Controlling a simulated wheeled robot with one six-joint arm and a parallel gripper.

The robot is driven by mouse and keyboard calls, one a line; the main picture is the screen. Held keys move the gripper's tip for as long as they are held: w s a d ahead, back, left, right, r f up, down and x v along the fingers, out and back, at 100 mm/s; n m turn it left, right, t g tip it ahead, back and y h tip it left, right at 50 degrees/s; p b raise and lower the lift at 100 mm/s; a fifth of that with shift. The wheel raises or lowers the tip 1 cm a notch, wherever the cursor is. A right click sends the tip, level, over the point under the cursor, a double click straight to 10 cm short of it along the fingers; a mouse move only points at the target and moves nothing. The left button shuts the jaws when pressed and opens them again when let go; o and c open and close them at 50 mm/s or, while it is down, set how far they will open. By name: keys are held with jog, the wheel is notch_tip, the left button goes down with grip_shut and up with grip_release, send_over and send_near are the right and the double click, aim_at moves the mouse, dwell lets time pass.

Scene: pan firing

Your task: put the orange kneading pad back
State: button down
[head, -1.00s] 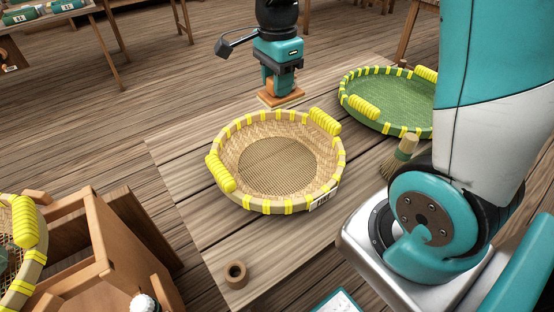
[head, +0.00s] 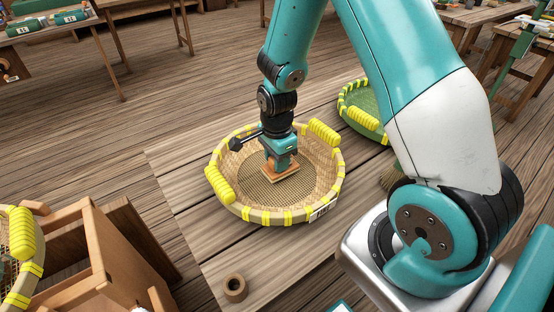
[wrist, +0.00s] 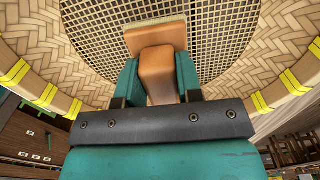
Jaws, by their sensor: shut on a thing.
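My gripper (head: 280,165) is shut on the orange kneading pad (head: 285,175), gripping its upright block handle. In the wrist view the pad (wrist: 157,75) sits between the two teal fingers, with its flat base pointing away from me. The pad is over the mesh floor of the round woven basket (head: 247,212) with yellow wrapped handles. I cannot tell whether the pad touches the mesh. The wrist view shows the basket's mesh and woven wall (wrist: 82,35) around the pad.
A green basket (head: 362,120) stands behind my arm, partly hidden. A brown ring (head: 235,288) lies near the table's front. A wooden stand (head: 95,255) and another yellow-trimmed basket (head: 22,250) are at the left. The table's left part (head: 185,185) is clear.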

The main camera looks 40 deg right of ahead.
jog(key=shift+f, duration=0.3)
jog(key=shift+f, duration=0.15)
jog(key=c, duration=0.8)
grip_release()
